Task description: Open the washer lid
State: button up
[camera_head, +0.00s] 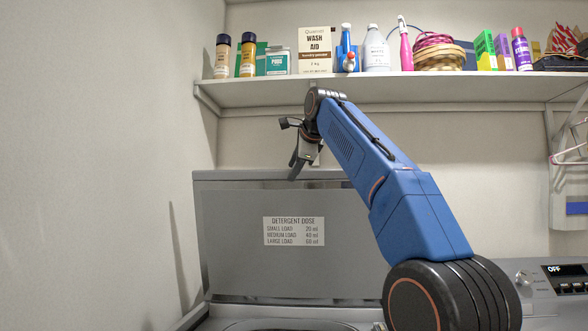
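The washer lid (240,225) is a grey panel that stands upright, roughly vertical, at the back of the washer (350,314). A white label about detergent dose is on its face. Part of a dark round opening shows below it at the bottom edge of the view. My gripper (299,170) is at the lid's top edge, pointing down, with its fingertips overlapping that edge in the picture. I cannot tell whether it touches the lid. The fingers are small and seen from the side, so their gap is unclear. My arm hides the lid's right part.
A white shelf (390,89) with bottles, boxes and a basket runs above the lid, close over my wrist. A wall (90,150) stands at the left. A control panel (565,280) with a display reading OFF is at the lower right. A pink hanger (568,155) hangs at the right.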

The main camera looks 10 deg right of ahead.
jog(key=v, duration=1.7)
jog(key=shift+s, duration=0.2)
